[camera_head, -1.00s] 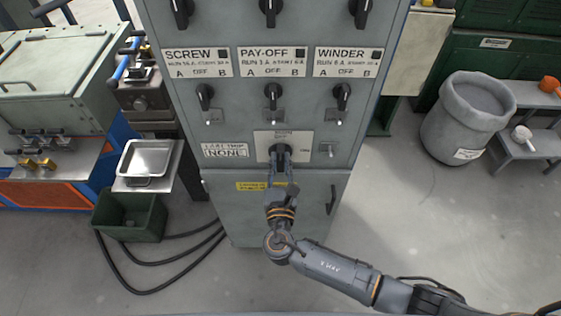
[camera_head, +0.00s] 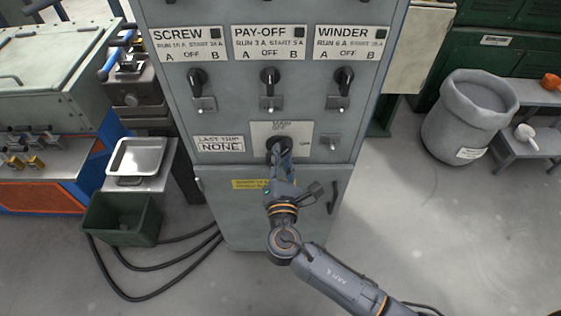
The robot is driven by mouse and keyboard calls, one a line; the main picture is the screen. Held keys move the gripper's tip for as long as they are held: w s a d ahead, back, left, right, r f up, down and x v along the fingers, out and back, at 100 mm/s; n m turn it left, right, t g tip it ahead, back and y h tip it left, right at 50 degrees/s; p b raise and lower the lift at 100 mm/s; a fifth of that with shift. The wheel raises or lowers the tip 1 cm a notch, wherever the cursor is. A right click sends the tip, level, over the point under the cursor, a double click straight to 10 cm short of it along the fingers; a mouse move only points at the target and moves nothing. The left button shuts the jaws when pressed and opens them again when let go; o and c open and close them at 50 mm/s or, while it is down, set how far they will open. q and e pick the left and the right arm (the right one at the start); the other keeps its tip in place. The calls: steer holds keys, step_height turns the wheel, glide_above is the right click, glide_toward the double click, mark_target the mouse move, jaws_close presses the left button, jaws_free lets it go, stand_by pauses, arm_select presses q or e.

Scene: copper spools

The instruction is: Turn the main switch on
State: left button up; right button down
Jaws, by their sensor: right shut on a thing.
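The main switch (camera_head: 280,143) is a dark rotary handle on a pale plate (camera_head: 298,131) marked MAIN, low on the grey control cabinet (camera_head: 215,125). My right gripper (camera_head: 280,153) comes up from below and is shut on the switch handle. The gripper covers most of the handle, so I cannot tell its exact angle. The gripper looks turned, with one part sticking out to the right. My left gripper is not in view.
Screw (camera_head: 197,78), pay-off (camera_head: 269,77) and winder (camera_head: 344,77) switches sit above. A cabinet door handle (camera_head: 333,197) is right of my arm.

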steer(key=shift+d+f+m+b, duration=0.1)
steer(key=shift+f+m+b, duration=0.1)
steer(key=shift+m+b, duration=1.5)
steer(key=shift+d+f+m+b, duration=0.1)
steer(key=shift+f+m+b, duration=0.1)
steer(key=shift+m+b, duration=1.45)
steer(key=shift+d+f+m+b, duration=0.1)
steer(key=shift+f+m+b, duration=0.1)
steer(key=shift+m+b, duration=1.5)
steer(key=shift+m+p, duration=0.45)
steer(key=shift+m, duration=0.1)
steer(key=c, duration=1.2)
jaws_free()
steer(key=s, duration=1.2)
